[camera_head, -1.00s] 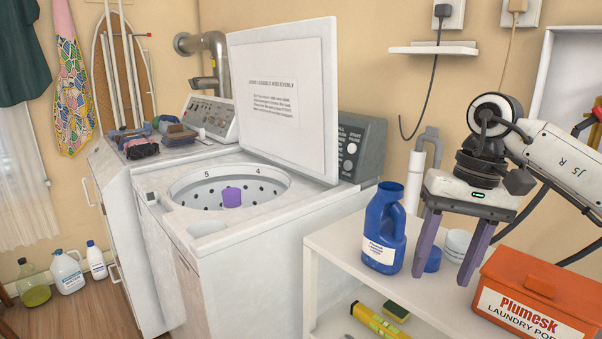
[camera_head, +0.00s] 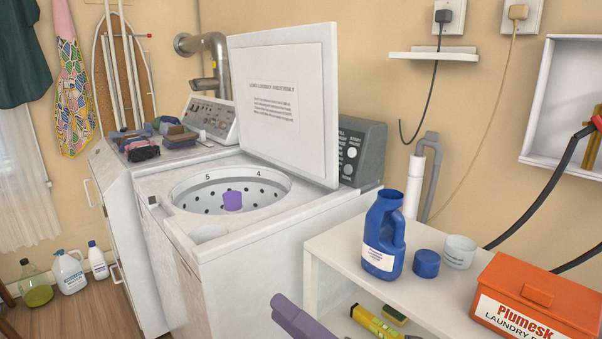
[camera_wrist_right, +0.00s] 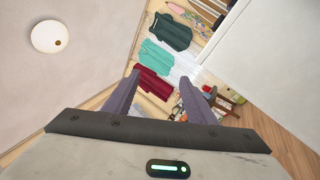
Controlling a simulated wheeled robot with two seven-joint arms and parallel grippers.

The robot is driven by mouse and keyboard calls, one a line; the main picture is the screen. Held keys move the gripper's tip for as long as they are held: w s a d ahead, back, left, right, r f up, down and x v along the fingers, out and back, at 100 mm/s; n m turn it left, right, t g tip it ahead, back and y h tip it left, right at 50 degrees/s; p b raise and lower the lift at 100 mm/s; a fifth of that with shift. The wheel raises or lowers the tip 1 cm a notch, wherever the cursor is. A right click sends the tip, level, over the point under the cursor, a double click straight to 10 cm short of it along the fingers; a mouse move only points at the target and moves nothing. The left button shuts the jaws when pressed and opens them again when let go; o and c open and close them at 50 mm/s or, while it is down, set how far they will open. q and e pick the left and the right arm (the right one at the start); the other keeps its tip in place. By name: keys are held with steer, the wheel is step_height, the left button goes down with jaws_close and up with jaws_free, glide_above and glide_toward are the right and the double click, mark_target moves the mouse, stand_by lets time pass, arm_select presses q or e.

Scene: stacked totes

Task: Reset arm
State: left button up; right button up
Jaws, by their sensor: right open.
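My right gripper (camera_head: 300,318) shows only as a purple finger at the bottom edge of the head view, in front of the white shelf unit and apart from the things on it. In the right wrist view the gripper (camera_wrist_right: 160,82) is open, its two purple fingers spread with nothing between them. Past the fingers that view shows hanging clothes (camera_wrist_right: 165,45), a wall and part of the floor. The rest of my right arm is hidden below the head view.
A white shelf unit (camera_head: 322,240) holds a blue jug (camera_head: 383,235), blue cap (camera_head: 426,264), white cup (camera_head: 459,251) and orange laundry-pod box (camera_head: 540,295). The washer (camera_head: 240,262) stands left with its lid (camera_head: 285,150) up. Bottles (camera_head: 69,271) stand on the floor.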

steer(key=d+f+m+t+h, duration=0.5)
steer(key=d+f+m+h, duration=0.35)
steer(key=m, duration=0.65)
steer(key=s+d+f+m+g+h, duration=0.3)
steer(key=s+d+f+m+g, duration=0.1)
steer(key=s+f+m, duration=0.4)
steer(key=s+d+f+m+g+h+p, duration=0.1)
steer(key=s+d+f+m+g+h, duration=0.3)
steer(key=f, duration=1.2)
steer(key=s+d+m, duration=0.1)
steer(key=s+m, duration=0.3)
steer(key=s, duration=0.3)
steer(key=shift+s+m, duration=0.35)
steer(key=shift+m, duration=0.05)
